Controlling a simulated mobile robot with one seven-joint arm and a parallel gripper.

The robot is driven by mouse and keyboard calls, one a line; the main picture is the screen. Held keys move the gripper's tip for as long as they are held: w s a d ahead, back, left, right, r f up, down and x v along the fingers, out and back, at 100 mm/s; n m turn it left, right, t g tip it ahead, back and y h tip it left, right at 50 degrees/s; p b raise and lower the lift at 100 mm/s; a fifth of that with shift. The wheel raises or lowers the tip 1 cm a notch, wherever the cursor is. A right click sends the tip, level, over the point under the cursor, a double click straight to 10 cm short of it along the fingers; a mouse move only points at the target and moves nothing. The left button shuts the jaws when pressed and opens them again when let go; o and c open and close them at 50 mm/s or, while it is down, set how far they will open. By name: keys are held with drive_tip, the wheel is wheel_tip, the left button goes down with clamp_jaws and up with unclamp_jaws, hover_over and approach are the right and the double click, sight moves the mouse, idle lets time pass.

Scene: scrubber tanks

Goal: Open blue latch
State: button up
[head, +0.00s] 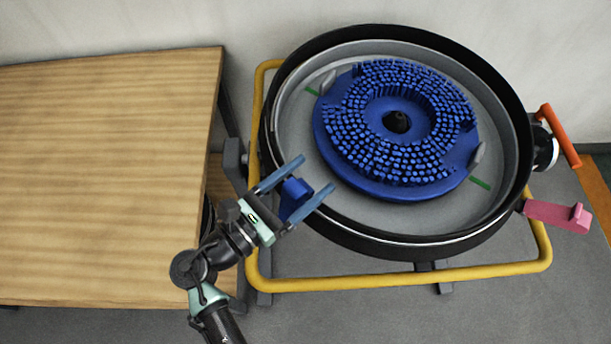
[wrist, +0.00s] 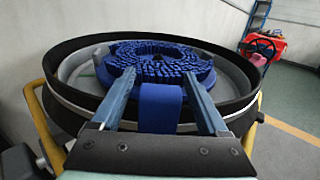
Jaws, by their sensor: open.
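The blue latch (head: 295,195) sits at the lower left rim of the round tank (head: 395,245). In the wrist view the blue latch (wrist: 160,108) shows as a flat blue block at the near rim. My gripper (head: 318,175) is open, with one blue-grey finger on each side of the latch. In the wrist view my gripper (wrist: 158,65) has its fingertips reaching past the latch over the rim. I cannot tell whether the fingers touch the latch. Its lower part is hidden by my gripper.
A blue round brush (head: 345,160) lies inside the tank. A yellow tube frame (head: 400,282) surrounds the tank. A pink lever (head: 555,213) and an orange handle (head: 560,135) stick out at the right. A wooden table (head: 100,180) stands at the left, close to my arm.

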clamp_jaws()
idle(1.4)
